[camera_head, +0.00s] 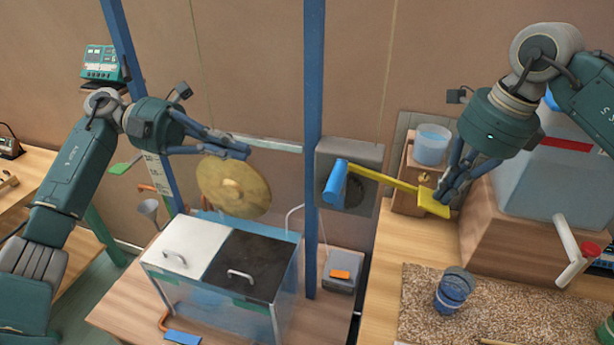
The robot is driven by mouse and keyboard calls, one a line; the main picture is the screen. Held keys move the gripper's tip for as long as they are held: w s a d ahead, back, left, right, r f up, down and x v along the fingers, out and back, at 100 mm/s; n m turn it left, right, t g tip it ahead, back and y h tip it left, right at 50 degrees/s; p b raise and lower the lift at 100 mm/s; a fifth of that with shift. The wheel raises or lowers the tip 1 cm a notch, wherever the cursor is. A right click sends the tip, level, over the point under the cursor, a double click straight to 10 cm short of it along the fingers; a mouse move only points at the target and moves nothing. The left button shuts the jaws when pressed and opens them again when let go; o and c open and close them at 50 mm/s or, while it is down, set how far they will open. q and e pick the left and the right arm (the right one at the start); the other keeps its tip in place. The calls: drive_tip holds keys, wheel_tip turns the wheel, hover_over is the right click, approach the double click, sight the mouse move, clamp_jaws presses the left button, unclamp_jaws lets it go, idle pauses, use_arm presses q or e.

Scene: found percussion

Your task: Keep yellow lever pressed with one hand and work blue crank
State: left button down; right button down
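The yellow lever (385,179) runs out from a grey box (367,158) behind the blue post and ends in a flat yellow pad (433,203). A blue handle (335,184), apparently the blue crank, sticks out at the front of that box. My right gripper (444,195) points down at the pad, its fingertips at its right edge; contact is not clear, and its finger gap is hidden.
A blue post (314,100) stands between my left gripper and the blue handle. A brass disc (233,186) hangs behind my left gripper, above a clear box with a white lid (188,246) and black lid (252,263). A blue cup (454,290) stands on a speckled mat (420,310).

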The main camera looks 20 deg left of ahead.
use_arm(q)
approach(334, 202)
drive_tip(key=w+d+f, duration=0.2)
drive_tip(key=w+d, duration=0.3)
drive_tip(key=shift+s+a, duration=0.1)
drive_tip(key=shift+s, duration=0.15)
drive_tip(key=shift+r+y, duration=0.1)
drive_tip(key=shift+y, duration=0.2)
drive_tip(key=shift+d+r+y, duration=0.1)
drive_tip(key=shift+d+y, duration=0.2)
drive_tip(key=shift+d+r, duration=0.1)
drive_tip(key=shift+d, duration=0.05)
